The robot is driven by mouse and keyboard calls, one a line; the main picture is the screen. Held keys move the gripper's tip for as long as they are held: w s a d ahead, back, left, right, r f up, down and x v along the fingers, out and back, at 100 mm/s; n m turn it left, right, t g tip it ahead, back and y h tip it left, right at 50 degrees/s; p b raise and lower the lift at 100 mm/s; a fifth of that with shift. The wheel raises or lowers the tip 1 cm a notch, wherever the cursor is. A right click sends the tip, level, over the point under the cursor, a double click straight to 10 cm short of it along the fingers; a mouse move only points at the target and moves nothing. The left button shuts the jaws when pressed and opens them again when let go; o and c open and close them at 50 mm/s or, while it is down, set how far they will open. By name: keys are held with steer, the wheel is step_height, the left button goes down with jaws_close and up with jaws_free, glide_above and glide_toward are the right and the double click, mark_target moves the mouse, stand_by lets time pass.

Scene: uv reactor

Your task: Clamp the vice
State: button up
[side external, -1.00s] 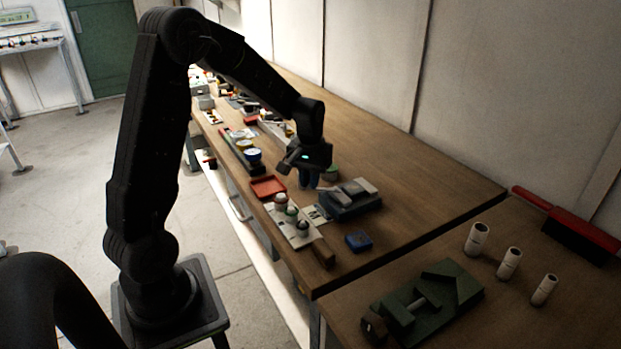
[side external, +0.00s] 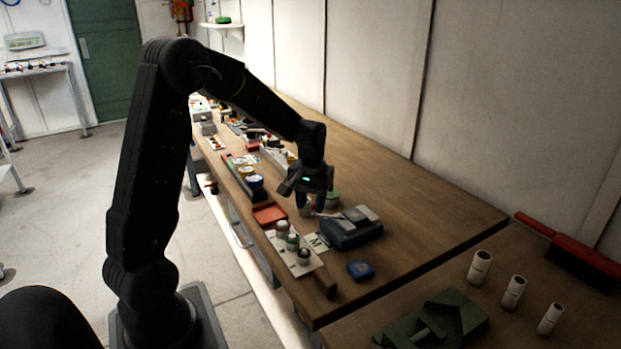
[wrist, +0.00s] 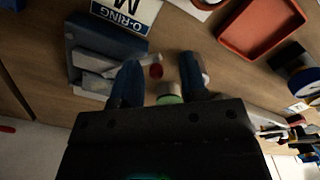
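The green vice (side external: 440,322) is on the near bench at the lower right of the side view, partly cut off by the bottom edge. Its jaw gap is hard to make out, and it is not in the wrist view. My gripper (side external: 312,208) is far from it, low over the long bench beside a blue-grey box (side external: 352,230). In the wrist view my gripper (wrist: 160,63) has its two blue fingers apart. A small green-topped item (wrist: 168,98) and a pale item with a red end (wrist: 155,71) show between or beyond the fingers, with no clear contact.
An orange tray (side external: 270,215), a rack of knobs (side external: 285,246) and a small blue block (side external: 360,270) lie near the gripper. The bench's right half is clear.

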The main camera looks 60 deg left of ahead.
step_height(320, 180, up, 12)
steer(key=shift+r, duration=0.25)
steer(key=shift+s, duration=0.1)
steer(key=s+d+m+t, duration=0.5)
steer(key=s+d+m, duration=0.2)
steer(key=s+d, duration=1)
steer(key=shift+s+d+r+m+t, duration=0.2)
steer(key=shift+d+r+m+t, duration=0.15)
steer(key=shift+d, duration=0.3)
